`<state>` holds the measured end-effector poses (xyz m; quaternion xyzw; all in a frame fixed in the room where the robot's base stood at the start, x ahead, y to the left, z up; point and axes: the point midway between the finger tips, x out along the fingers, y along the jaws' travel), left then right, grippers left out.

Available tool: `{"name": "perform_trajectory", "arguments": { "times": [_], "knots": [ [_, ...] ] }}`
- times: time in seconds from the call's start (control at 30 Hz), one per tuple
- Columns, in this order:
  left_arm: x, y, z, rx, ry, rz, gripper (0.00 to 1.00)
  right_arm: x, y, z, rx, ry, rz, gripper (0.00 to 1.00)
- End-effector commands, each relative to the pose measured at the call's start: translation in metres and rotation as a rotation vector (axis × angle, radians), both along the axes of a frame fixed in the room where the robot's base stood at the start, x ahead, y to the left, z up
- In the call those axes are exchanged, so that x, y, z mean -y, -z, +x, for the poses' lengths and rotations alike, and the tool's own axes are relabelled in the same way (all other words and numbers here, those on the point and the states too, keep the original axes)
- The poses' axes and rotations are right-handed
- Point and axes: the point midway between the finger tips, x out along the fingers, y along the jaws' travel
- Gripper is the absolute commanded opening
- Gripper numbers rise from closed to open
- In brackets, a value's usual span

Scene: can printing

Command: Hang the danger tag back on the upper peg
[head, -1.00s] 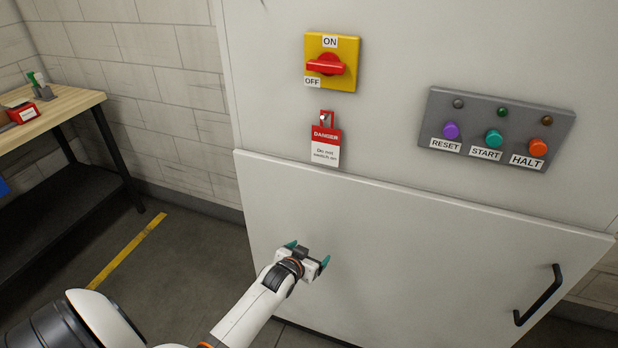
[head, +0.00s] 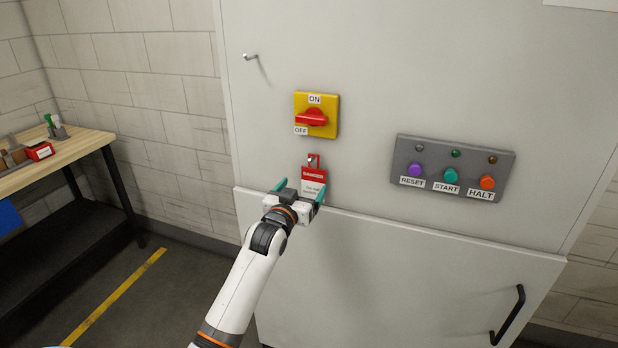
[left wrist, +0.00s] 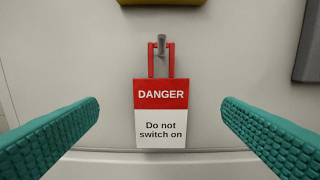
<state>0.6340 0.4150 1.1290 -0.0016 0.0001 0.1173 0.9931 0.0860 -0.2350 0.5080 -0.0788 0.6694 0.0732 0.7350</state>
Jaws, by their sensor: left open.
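The danger tag (head: 313,183) is a red and white card reading "DANGER Do not switch on". In the left wrist view the tag (left wrist: 161,112) hangs upright by its red loop on a grey peg (left wrist: 161,42), the lower one, below the yellow switch. The upper peg (head: 250,57) is bare, on the cabinet face to the upper left of the switch. My left gripper (head: 298,191) is open in front of the tag, its teal fingers to either side and apart from it. It partly hides the tag's lower part in the head view. My right gripper is not in view.
The yellow switch (head: 316,116) with its red handle sits above the tag. A grey button panel (head: 453,170) is to the right. The cabinet's lower door (head: 420,270) has a black handle (head: 508,315). A wooden workbench (head: 70,150) stands at the left.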

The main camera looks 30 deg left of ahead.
Motion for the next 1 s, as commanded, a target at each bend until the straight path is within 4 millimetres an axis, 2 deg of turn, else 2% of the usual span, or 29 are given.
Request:
{"name": "perform_trajectory", "arguments": {
  "times": [0.1,0.3,0.5,0.8,0.87,1.0],
  "knots": [
    [-0.006,-0.003,0.025,-0.001,-0.001,0.000,0.89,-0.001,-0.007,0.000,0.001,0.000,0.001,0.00],
    [-0.013,-0.001,0.053,-0.001,0.000,0.001,0.89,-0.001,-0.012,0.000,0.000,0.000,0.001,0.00],
    [-0.016,0.000,0.066,-0.001,0.000,0.002,0.89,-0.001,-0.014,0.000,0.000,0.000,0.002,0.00],
    [-0.016,0.000,0.068,0.000,0.000,0.002,0.89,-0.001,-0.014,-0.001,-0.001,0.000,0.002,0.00],
    [-0.016,0.000,0.068,0.000,0.000,0.002,0.83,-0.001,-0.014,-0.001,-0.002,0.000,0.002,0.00],
    [-0.016,0.000,0.068,-0.001,0.000,0.002,0.60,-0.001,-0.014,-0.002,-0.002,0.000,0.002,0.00]
  ]
}}
